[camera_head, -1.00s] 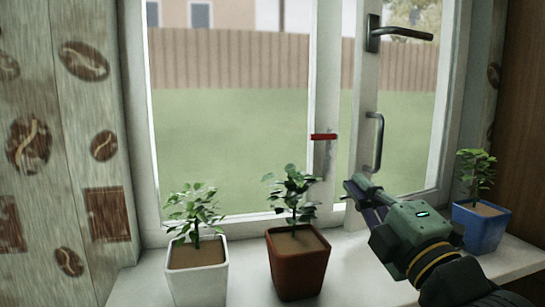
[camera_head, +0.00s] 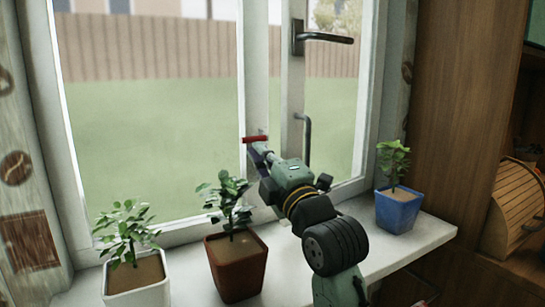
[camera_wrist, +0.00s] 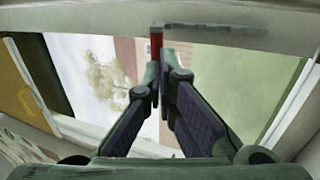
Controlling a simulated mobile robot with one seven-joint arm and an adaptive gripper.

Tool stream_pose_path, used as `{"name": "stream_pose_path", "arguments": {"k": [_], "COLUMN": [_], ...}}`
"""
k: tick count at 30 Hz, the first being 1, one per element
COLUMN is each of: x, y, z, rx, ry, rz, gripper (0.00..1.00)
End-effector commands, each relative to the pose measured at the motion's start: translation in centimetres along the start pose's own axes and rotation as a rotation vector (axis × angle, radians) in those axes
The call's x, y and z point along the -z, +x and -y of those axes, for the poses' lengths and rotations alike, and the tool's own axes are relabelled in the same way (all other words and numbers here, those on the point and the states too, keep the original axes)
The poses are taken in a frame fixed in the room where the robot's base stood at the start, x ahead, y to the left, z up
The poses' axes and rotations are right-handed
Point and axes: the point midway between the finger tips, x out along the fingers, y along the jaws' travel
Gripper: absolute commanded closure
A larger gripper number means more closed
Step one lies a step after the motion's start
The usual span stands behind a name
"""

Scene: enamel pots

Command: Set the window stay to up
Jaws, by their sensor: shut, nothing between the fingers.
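The window stay, a small lever with a red grip (camera_head: 255,139), sits on the white window frame and lies level, pointing left. In the wrist view its red grip (camera_wrist: 156,42) is seen nearly end-on, just beyond my fingertips, beside a grey metal plate (camera_wrist: 220,29). My gripper (camera_head: 258,151) is shut and empty, its tips just below the red grip. In the wrist view my gripper (camera_wrist: 159,76) has its fingertips together near the grip. I cannot tell whether they touch it.
A black window handle (camera_head: 325,38) is above right, and a grey pull handle (camera_head: 307,135) is right of my gripper. Potted plants stand on the sill: a white pot (camera_head: 138,284), a brown pot (camera_head: 236,268) close below my arm, and a blue pot (camera_head: 398,212) at right.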

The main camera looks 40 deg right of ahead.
Motion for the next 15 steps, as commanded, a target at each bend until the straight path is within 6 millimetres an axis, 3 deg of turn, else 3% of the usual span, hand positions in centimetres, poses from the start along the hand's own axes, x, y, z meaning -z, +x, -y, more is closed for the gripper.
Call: {"name": "stream_pose_path", "arguments": {"k": [4, 15], "x": [0.01, 0.02], "y": [0.95, 1.08], "z": [-0.03, 0.10], "rx": [0.001, 0.000], "ry": [-0.001, -0.001], "rz": [0.000, 0.000], "gripper": [1.00, 1.00]}}
